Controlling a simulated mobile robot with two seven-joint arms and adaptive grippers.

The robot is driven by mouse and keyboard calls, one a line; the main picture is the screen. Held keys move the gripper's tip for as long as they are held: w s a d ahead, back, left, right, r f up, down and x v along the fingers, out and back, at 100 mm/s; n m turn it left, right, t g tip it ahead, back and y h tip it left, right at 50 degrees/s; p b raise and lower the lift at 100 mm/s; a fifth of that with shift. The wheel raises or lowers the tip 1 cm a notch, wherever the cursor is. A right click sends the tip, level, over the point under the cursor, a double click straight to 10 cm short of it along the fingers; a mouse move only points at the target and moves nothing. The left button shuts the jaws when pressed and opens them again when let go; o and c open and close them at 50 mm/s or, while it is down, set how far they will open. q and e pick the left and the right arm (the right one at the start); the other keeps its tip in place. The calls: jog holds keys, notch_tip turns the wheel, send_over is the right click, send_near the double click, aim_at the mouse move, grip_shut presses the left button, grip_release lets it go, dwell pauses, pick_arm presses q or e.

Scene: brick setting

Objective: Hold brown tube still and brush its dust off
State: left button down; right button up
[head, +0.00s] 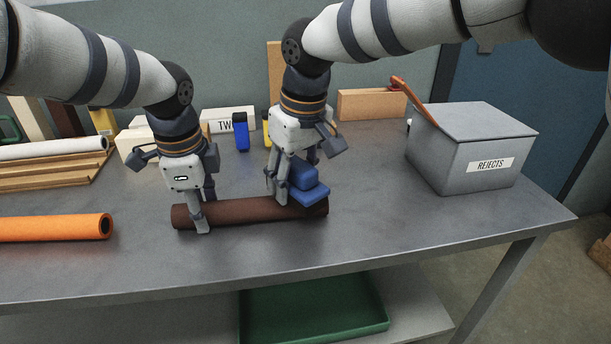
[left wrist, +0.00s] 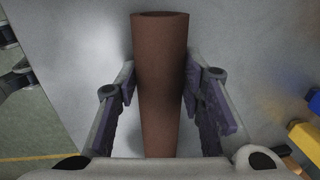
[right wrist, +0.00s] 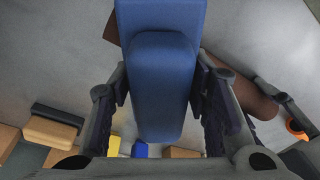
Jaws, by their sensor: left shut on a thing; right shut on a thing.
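The brown tube (head: 245,210) lies on its side on the grey table, roughly left to right in the head view. My left gripper (head: 202,222) is shut around the tube near its left end; the tube (left wrist: 160,70) runs between the fingers (left wrist: 160,105) in the left wrist view. My right gripper (head: 278,190) is shut on a blue brush (head: 308,188), which is at the tube's right end. In the right wrist view the brush (right wrist: 162,80) fills the space between the fingers (right wrist: 160,110) and partly hides the tube (right wrist: 245,92). Dust and the brush's underside cannot be made out.
A grey lidded box (head: 460,165) marked REJECTS stands at the right, with an orange-brown handle (head: 412,98) leaning on it. An orange tube (head: 55,228) lies at the left. Wooden blocks (head: 370,104) and a blue item (head: 240,137) stand behind. The front table is clear.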

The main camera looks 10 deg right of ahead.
aim_at(269, 197)
jog(key=shift+a, duration=2)
jog(key=shift+w+a+r, duration=0.1)
jog(key=shift+a+r, duration=0.05)
jog(key=shift+a, duration=0.05)
notch_tip(269, 197, up, 8)
jog(key=shift+f, duration=0.2)
